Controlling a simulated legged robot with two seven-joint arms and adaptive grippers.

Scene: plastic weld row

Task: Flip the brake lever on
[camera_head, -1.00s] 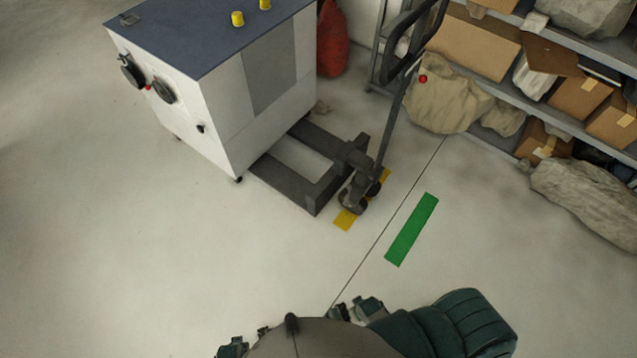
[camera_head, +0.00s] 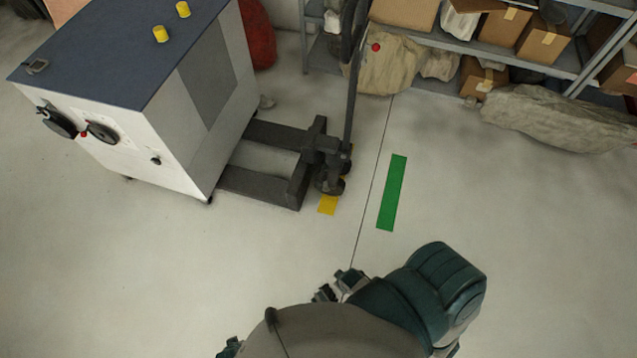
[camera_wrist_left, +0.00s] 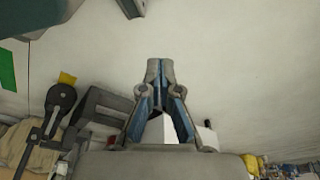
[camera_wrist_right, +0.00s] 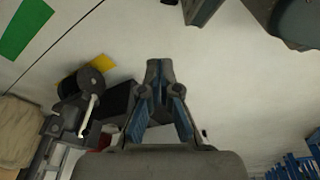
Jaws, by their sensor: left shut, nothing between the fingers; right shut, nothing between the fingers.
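A dark grey pallet truck (camera_head: 300,165) stands with its forks under a white cabinet, its upright handle rising toward the shelf. A red knob (camera_head: 376,47) shows beside the handle. In the right wrist view, a thin pale lever (camera_wrist_right: 88,115) shows near the truck's wheel (camera_wrist_right: 90,80); I cannot tell whether it is the brake lever or how it is set. The truck also shows in the left wrist view (camera_wrist_left: 95,112). My left gripper (camera_wrist_left: 160,66) is shut and empty. My right gripper (camera_wrist_right: 159,68) is shut and empty. Both are apart from the truck.
The white cabinet (camera_head: 150,140) with a dark blue top stands at the left. Shelves (camera_head: 510,55) with boxes and sacks line the back right. A green floor strip (camera_head: 392,192) and a yellow patch (camera_head: 328,204) lie near the truck. The floor in front is clear.

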